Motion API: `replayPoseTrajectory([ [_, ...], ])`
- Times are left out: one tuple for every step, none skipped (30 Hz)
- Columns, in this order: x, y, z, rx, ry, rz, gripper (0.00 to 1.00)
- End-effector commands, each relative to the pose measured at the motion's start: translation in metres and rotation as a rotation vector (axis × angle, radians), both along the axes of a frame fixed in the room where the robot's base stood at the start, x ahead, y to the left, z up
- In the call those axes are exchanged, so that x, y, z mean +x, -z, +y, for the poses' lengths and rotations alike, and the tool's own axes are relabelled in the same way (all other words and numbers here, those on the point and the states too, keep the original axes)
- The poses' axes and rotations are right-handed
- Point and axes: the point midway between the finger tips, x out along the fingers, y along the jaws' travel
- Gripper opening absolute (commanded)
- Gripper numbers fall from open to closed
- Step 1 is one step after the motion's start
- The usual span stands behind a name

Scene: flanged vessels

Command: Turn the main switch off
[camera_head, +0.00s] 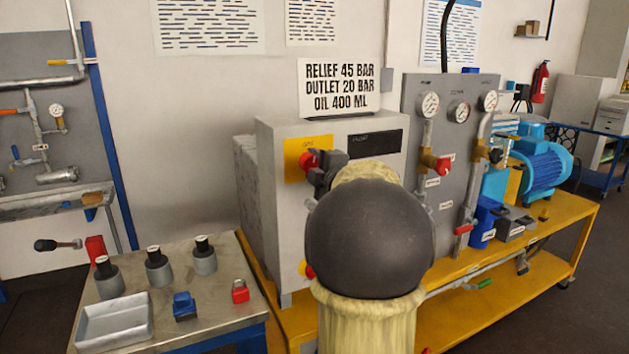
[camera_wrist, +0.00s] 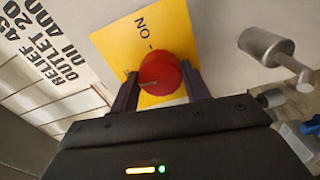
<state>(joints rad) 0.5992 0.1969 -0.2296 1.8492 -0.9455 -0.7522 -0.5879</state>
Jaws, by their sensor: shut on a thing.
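The main switch is a red round knob (camera_wrist: 161,74) on a yellow plate (camera_wrist: 125,42) marked "ON". In the head view the red knob (camera_head: 308,160) shows at the left edge of my gripper, on the yellow plate (camera_head: 293,150) of the grey cabinet. My gripper (camera_wrist: 160,90) has one dark finger on each side of the knob and is shut on it. In the head view my gripper (camera_head: 322,166) is partly hidden behind my own arm. A pointer line shows on the knob's face; its exact setting is hard to tell.
A sign (camera_head: 339,87) stands on the cabinet (camera_head: 268,215). Gauges and red-handled valves sit on the panel (camera_head: 462,150) to the right. A side table (camera_head: 222,305) at lower left holds a metal tray (camera_head: 115,322), several cylinders and a red padlock (camera_head: 240,291).

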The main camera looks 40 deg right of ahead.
Motion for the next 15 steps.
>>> replayPoseTrajectory([
  [0.0002, 0.0055, 0.0003, -0.029, 0.000, 0.009, 0.24],
  [0.0002, 0.0052, 0.0002, -0.045, 0.000, 0.014, 0.24],
  [0.0003, 0.0048, 0.0002, -0.065, 0.000, 0.019, 0.24],
  [0.0004, 0.0046, 0.0003, -0.079, 0.000, 0.022, 0.24],
  [0.0004, 0.0043, 0.0003, -0.091, -0.001, 0.025, 0.24],
  [0.0004, 0.0040, 0.0004, -0.105, -0.001, 0.028, 0.24],
  [0.0004, 0.0038, 0.0003, -0.114, -0.001, 0.030, 0.24],
  [0.0003, 0.0036, 0.0003, -0.121, -0.001, 0.032, 0.24],
  [0.0003, 0.0033, 0.0003, -0.129, -0.001, 0.035, 0.24],
  [0.0003, 0.0031, 0.0004, -0.135, -0.001, 0.037, 0.24],
  [0.0003, 0.0029, 0.0003, -0.139, -0.001, 0.037, 0.24],
  [0.0003, 0.0026, 0.0003, -0.144, -0.002, 0.040, 0.24],
  [0.0003, 0.0025, 0.0003, -0.147, -0.001, 0.040, 0.24],
  [0.0003, 0.0023, 0.0003, -0.149, -0.002, 0.041, 0.24],
  [0.0003, 0.0022, 0.0002, -0.150, -0.001, 0.041, 0.24],
])
